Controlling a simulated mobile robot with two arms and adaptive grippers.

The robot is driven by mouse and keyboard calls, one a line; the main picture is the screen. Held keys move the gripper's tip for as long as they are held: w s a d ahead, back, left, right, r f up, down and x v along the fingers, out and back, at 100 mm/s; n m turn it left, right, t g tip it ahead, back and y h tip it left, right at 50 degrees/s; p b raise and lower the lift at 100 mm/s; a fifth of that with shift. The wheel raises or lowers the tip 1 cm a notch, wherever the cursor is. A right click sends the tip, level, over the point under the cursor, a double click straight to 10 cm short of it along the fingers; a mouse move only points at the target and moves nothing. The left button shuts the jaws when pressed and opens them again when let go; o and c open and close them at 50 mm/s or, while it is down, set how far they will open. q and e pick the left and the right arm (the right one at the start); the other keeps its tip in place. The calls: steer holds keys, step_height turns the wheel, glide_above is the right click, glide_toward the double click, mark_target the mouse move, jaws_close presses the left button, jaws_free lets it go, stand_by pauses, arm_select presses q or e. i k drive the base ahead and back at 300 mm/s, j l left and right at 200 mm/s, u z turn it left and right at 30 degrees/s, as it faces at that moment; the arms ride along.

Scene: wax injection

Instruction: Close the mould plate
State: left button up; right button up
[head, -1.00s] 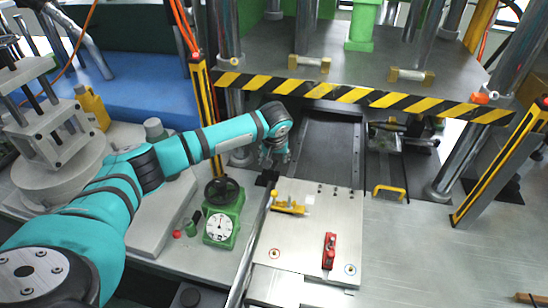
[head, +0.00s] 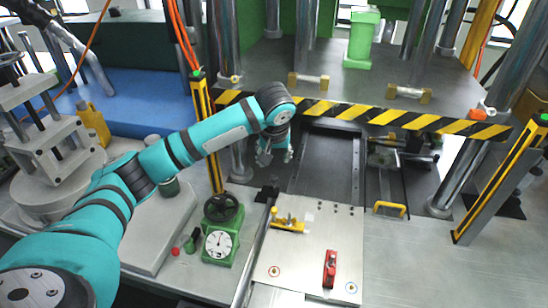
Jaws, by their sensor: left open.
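A flat light-grey metal plate (head: 308,256), which appears to be the mould plate, lies level at the front of the press. It carries a yellow clamp-like part (head: 287,225) at its back left and a red block (head: 329,269) at its front right. My left gripper (head: 276,157) hangs behind the plate's back left corner, above the left side of a dark recessed channel (head: 328,165). It points down with its fingers apart and nothing between them. It is clear of the plate. My right gripper is not in view.
A press bed with a black-and-yellow striped edge (head: 370,115) lies behind the gripper, between steel columns. A green gauge stand (head: 219,243) stands left of the plate. A yellow handle (head: 389,209) sits to its right. The grey surface at the front right is clear.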

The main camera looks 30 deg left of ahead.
mark_target(284, 268)
steer(key=k+l, duration=0.45)
steer(key=k, duration=0.15)
steer(key=k+l, duration=0.45)
steer(key=k, duration=0.15)
steer(key=k+l, duration=0.45)
steer(key=k, duration=0.15)
